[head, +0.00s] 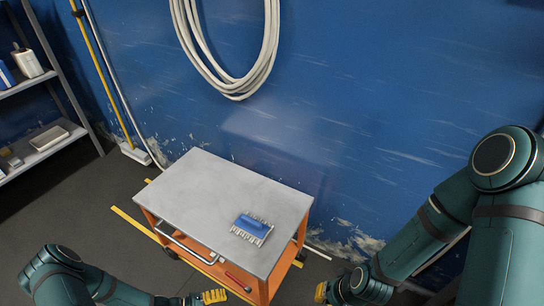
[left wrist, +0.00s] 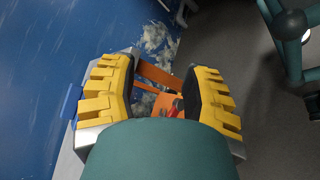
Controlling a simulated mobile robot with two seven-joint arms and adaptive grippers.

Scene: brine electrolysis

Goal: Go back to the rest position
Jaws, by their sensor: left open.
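My left gripper (head: 213,297) shows at the bottom of the head view, low in front of the cart's near edge. In the left wrist view its two yellow-padded fingers (left wrist: 157,88) are wide apart with nothing held between them. My right gripper (head: 323,292) is at the bottom edge, right of the cart; only a bit of yellow finger shows, so its opening is hidden. The arms are apart from each other.
The orange cart with a grey top (head: 205,190) stands before the blue wall, near both arms. A hose coil (head: 236,85) hangs on the wall. A shelf rack (head: 62,70) with bottles and a tray is at left, beside a yellow-handled broom (head: 105,75). Floor at left is clear.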

